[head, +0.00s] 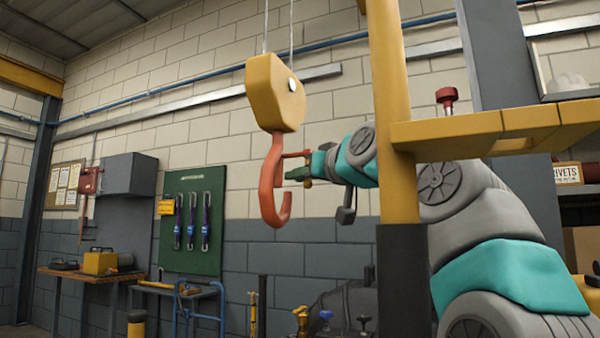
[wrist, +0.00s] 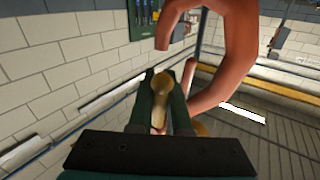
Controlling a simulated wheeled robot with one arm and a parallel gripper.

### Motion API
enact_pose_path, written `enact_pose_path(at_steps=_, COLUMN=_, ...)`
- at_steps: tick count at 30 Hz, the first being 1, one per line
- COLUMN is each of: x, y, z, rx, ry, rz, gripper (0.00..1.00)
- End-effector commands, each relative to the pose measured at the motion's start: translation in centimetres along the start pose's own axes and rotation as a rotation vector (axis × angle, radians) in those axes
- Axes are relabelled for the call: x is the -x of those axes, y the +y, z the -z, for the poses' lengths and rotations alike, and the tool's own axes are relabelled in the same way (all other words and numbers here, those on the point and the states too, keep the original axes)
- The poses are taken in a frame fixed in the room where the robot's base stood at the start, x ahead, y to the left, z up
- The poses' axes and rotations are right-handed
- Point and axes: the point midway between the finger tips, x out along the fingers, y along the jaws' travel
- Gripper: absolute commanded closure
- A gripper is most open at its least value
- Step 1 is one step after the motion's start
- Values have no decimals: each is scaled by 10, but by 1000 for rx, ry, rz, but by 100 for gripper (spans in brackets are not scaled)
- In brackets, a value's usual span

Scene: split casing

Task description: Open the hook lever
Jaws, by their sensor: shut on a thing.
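The orange-red hook (head: 272,195) hangs below a yellow block (head: 275,95) on two thin cables. A thin red lever (head: 294,154) sticks out sideways from the hook towards my gripper. My gripper (head: 298,173) is beside the hook's opening, to the right of its shank. In the wrist view my gripper's dark green fingers (wrist: 166,98) are shut on a brass-coloured piece (wrist: 163,88), which looks like the lever's end. The large curved hook (wrist: 238,50) rises just beyond the fingers. How the lever joins the hook is hard to make out.
A yellow post (head: 396,120) with a yellow shelf arm (head: 470,136) stands close in front of my arm. A green tool board (head: 194,245) and benches stand along the back wall. Air around the hook's left side is clear.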

Motion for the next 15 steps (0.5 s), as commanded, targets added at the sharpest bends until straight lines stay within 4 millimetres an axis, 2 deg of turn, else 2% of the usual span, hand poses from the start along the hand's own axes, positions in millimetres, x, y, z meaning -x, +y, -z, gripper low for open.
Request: enact_pose_path(at_steps=15, x=0, y=-1, z=-1, rx=-31, ry=-21, rz=-2, gripper=100)
